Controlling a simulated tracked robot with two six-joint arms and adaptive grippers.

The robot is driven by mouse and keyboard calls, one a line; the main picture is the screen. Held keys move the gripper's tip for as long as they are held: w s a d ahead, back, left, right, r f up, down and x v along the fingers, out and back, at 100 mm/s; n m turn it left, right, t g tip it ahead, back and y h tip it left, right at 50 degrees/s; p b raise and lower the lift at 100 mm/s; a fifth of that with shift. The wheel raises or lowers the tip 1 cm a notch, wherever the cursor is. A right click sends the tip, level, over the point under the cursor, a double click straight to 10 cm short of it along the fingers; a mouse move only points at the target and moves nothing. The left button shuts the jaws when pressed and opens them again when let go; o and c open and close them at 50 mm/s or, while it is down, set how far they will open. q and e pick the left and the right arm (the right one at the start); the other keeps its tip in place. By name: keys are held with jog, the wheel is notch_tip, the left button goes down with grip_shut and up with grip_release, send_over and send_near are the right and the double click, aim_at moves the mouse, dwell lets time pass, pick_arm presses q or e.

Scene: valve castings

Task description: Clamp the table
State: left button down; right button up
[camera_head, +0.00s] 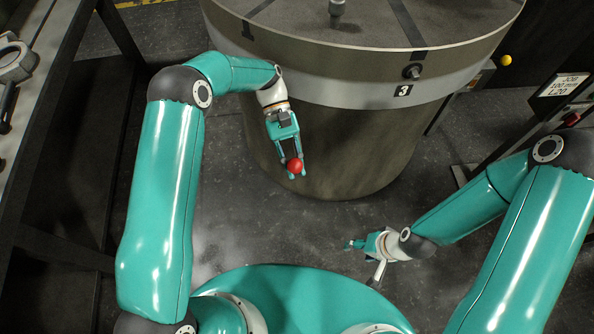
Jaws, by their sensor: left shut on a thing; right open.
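The round table (365,75) stands at the top centre, a wide grey drum with a pale band and dark strips on its top. A plate with a 3 (403,91) sits on its band. A red ball knob (295,166) shows in front of the drum's lower side. My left gripper (296,170) is shut on this knob, its fingers on either side of it. Any lever behind the knob is hidden. My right gripper (353,244) is open and empty, low over the floor at the centre right, apart from the table.
A dark metal bench frame (75,75) with a grey casting (14,63) on it runs along the left edge. At the right stand a label sign (562,85), a yellow knob (505,61) and a small red part (572,119). The floor before the drum is clear.

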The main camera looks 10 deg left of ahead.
pick_arm(q)
jog(key=shift+w+r, duration=0.25)
jog(key=shift+r, duration=0.05)
jog(key=c, duration=1.1)
grip_release()
jog(key=shift+c, duration=0.2)
jog(key=shift+s+f, duration=0.1)
notch_tip(320, 180, up, 10)
